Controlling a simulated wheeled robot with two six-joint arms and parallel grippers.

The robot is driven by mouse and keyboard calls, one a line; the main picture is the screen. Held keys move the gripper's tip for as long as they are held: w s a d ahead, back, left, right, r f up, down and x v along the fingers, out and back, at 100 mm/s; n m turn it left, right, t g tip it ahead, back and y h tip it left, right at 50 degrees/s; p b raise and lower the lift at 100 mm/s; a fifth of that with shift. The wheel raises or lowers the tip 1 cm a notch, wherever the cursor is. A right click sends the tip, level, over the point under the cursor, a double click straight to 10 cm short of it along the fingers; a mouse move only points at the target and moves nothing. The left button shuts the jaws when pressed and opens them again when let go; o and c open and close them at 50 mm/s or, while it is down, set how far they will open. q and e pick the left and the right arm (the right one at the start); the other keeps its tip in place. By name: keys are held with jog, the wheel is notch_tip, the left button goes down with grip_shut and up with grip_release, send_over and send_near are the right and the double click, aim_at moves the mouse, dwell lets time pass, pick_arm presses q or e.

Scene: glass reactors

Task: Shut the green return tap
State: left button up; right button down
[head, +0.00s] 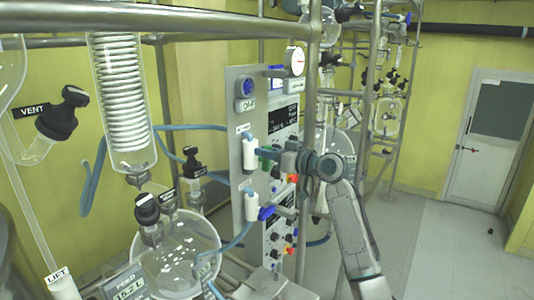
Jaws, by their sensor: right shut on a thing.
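The green return tap (265,163) is on the front panel of the control column, beside the upper white valve body (249,152). Only a small green part shows; my right gripper hides the rest. My right gripper (272,154) has come in from the lower right and is shut on the green tap handle. The handle's exact angle cannot be told. My left gripper is not in view.
A blue tap (266,212) on a lower white valve sits just below. The panel (239,95) carries knobs and displays. Blue hoses and a round glass flask (180,262) lie to the left. A steel upright (310,110) stands close behind my right gripper. Open floor lies to the right.

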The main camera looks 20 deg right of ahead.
jog(key=m, duration=0.4)
jog(key=shift+w+d+f, duration=0.1)
jog(key=shift+w+d, duration=0.1)
jog(key=shift+d, duration=0.1)
jog(key=m, duration=0.3)
jog(key=shift+w+d+f+m+p, duration=0.15)
jog(key=shift+m+p, duration=0.15)
jog(key=shift+p, duration=0.05)
jog(key=shift+w+d+f+m+p, duration=0.1)
jog(key=shift+f+m+p, duration=0.15)
jog(key=shift+m, duration=1.15)
jog(key=shift+d+f+m+p, duration=0.15)
jog(key=shift+m+p, duration=0.25)
jog(key=shift+m, duration=1)
jog(key=shift+w+a+f+m+p, duration=0.1)
jog(key=shift+f+m+p, duration=0.2)
jog(key=shift+m, duration=1.1)
jog(key=c, duration=1.3)
grip_release()
jog(key=shift+d, duration=0.1)
jog(key=shift+s, duration=0.1)
